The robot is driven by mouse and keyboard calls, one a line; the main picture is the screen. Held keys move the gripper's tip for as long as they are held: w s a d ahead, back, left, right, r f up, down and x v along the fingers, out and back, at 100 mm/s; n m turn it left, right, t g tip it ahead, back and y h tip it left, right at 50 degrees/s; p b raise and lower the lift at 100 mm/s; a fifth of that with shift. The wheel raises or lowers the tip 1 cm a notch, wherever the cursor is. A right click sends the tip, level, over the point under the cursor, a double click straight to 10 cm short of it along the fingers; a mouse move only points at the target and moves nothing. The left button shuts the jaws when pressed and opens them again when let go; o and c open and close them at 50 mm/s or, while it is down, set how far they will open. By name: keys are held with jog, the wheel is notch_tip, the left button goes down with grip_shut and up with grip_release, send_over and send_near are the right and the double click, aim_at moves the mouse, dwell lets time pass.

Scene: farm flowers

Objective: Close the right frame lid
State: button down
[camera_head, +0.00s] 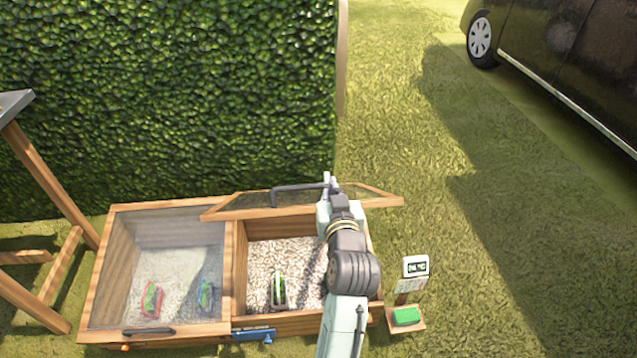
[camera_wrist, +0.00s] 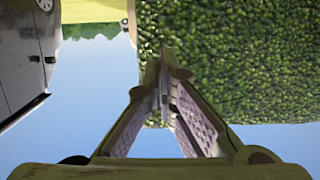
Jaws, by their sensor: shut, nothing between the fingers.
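The right frame lid (camera_head: 255,202) is raised, standing open at the back of the right compartment (camera_head: 262,250) and seen nearly edge-on. Its dark handle (camera_head: 297,187) shows along its upper side. My gripper (camera_head: 328,180) is at the lid's upper edge, just at the right end of the handle. I cannot tell whether it touches the lid. In the wrist view, which is upside down, the gripper (camera_wrist: 163,78) is shut and empty, with the hedge behind its fingers. My arm hides part of the lid's right half.
The left frame lid (camera_head: 170,240) is closed over two potted plants. A small plant (camera_head: 278,290) stands in the right compartment. A blue latch-like piece (camera_head: 254,335) is on the front. A small stand with a display (camera_head: 415,267) is at the right. A hedge (camera_head: 170,100) rises close behind.

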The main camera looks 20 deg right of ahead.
jog(key=p+x, duration=0.2)
jog(key=x, duration=0.7)
jog(key=shift+w+d+r, duration=0.1)
jog(key=shift+w+r, duration=0.05)
jog(key=f, duration=0.2)
jog(key=shift+s+f, duration=0.4)
jog(key=shift+s+a+f+p, duration=0.2)
jog(key=shift+s+f+p, duration=0.1)
jog(key=shift+f, duration=0.2)
